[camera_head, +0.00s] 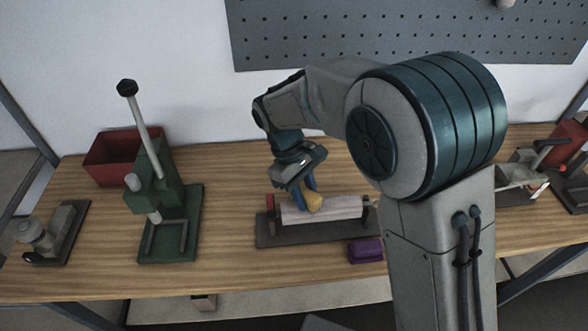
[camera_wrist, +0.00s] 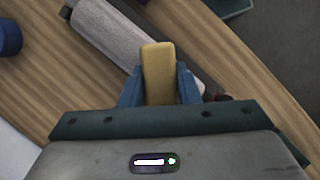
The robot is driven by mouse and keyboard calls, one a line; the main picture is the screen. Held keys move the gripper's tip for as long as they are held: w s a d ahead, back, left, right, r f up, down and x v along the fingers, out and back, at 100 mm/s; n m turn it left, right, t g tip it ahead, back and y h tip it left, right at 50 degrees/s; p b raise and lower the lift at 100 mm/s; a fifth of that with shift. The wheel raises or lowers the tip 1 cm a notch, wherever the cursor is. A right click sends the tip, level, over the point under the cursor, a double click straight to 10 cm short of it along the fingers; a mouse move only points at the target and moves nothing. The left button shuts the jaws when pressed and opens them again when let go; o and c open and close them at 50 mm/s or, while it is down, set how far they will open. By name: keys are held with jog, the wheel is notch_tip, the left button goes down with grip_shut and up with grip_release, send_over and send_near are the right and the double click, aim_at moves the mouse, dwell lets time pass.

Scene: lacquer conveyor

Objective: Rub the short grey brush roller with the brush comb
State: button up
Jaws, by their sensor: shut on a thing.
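The short grey brush roller (camera_head: 345,207) lies across a dark base on the bench, held at both ends. It also shows in the wrist view (camera_wrist: 108,32), running diagonally. My gripper (camera_head: 311,188) has blue fingers and is above the roller's middle. It is shut on a tan-yellow block, which I take to be the brush comb (camera_head: 313,202); this shows between the fingers in the wrist view (camera_wrist: 158,70). The comb overlaps the roller in both views; I cannot tell whether they touch. Any teeth on the comb are hidden.
A purple block (camera_head: 365,250) lies in front of the roller's base (camera_head: 275,238). A green lever press (camera_head: 155,190) and a red bin (camera_head: 110,157) stand to the left, with a grey device (camera_head: 45,235) beyond. Red and grey equipment (camera_head: 565,140) is at the far right.

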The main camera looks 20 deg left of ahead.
jog(key=shift+s+a, duration=0.2)
jog(key=shift+a, duration=0.2)
jog(key=shift+s+a+r+p, duration=0.15)
jog(key=shift+a+r+p, duration=0.05)
jog(key=shift+r+p, duration=0.6)
jog(key=shift+r, duration=0.5)
jog(key=shift+d+r, duration=0.2)
jog(key=shift+r, duration=0.05)
jog(key=shift+p+v, duration=1.1)
jog(key=shift+p, duration=0.05)
jog(key=shift+d+r+p, duration=0.15)
jog(key=shift+r+p, duration=0.4)
jog(key=shift+r, duration=0.2)
jog(key=shift+d+r+p, duration=0.15)
jog(key=shift+r+p, duration=0.35)
jog(key=shift+r, duration=0.3)
